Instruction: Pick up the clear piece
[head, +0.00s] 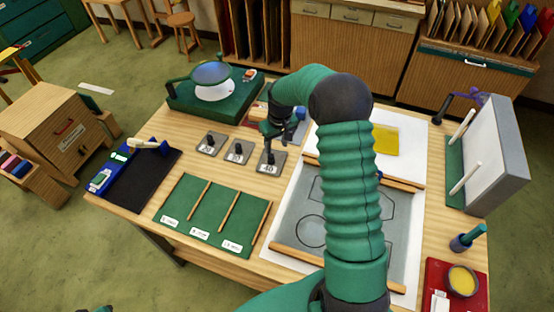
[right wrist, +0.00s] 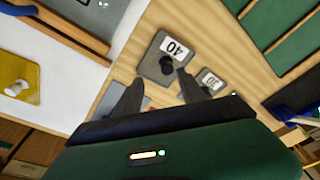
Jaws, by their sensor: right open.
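I cannot single out a clear piece with certainty. My right gripper (head: 268,140) is open and points down above the table, close to the grey plate marked 40 (head: 270,166). In the right wrist view the open fingers (right wrist: 158,82) have nothing held between them, and the 40 plate (right wrist: 153,70) with its black knob lies just beyond the tips. A bluish-grey flat item (right wrist: 117,103) is partly hidden behind one finger there. A yellow piece (head: 385,139) with a white knob in the right wrist view (right wrist: 15,85) lies on a white board.
Two more knobbed plates (head: 238,153) (head: 209,144) stand left of the 40 plate. A green divided tray (head: 184,205) lies in front. A drawing board (head: 288,225) with wooden strips is partly hidden by my arm. A magnifier on a green base (head: 190,103) stands behind.

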